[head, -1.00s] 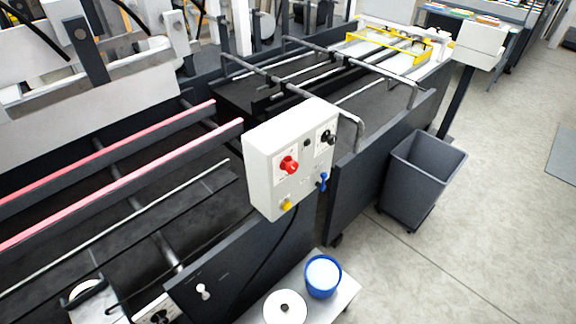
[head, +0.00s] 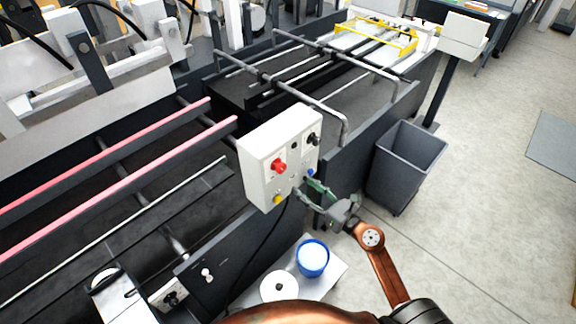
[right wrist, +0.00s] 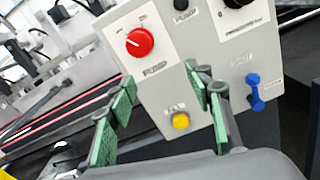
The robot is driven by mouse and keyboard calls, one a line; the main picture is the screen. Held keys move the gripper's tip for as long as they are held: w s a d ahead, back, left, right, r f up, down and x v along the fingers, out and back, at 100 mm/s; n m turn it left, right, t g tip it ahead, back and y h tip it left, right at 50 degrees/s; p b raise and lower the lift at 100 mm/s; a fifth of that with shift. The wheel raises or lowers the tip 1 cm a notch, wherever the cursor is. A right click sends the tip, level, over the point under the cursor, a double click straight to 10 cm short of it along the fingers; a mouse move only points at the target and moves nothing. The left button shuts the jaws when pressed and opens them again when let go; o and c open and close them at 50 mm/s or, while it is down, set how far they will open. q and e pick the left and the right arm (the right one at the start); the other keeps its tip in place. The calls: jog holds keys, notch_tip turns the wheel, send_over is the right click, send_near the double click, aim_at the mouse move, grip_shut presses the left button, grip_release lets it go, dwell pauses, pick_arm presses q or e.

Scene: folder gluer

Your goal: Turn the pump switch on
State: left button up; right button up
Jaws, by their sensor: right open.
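The pump switch is a round red knob (head: 279,166) on the front of a white control box (head: 258,180). In the right wrist view the red knob (right wrist: 140,42) has the word PUMP below it and small marks above. A pale line on it seems to point left, but its exact setting is hard to tell. My right gripper (head: 304,186) is open and empty at the box's lower right, below and right of the knob. In the right wrist view its green-padded fingers (right wrist: 160,78) stand apart, below the knob and not touching it. My left gripper is not in view.
The box also has a yellow button (right wrist: 181,121), a blue lever (right wrist: 254,92) and a black knob (head: 314,139). Below stand a blue-rimmed tub (head: 312,259) and a white round lid (head: 279,287). A grey bin (head: 405,165) stands right, with open floor beyond.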

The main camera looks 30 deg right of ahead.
aim_at(283, 169)
jog(key=w+a+r+n, duration=0.1)
jog(key=w, duration=0.1)
jog(key=w+a+r+p, duration=0.1)
jog(key=w, duration=0.1)
jog(key=w+a+r+n+p, duration=0.1)
jog(key=w+a, duration=0.1)
jog(key=shift+w+r+n, duration=0.25)
jog(key=shift+r+n, duration=0.05)
jog(key=shift+r, duration=0.05)
jog(key=shift+c, duration=0.7)
jog(key=c, duration=1)
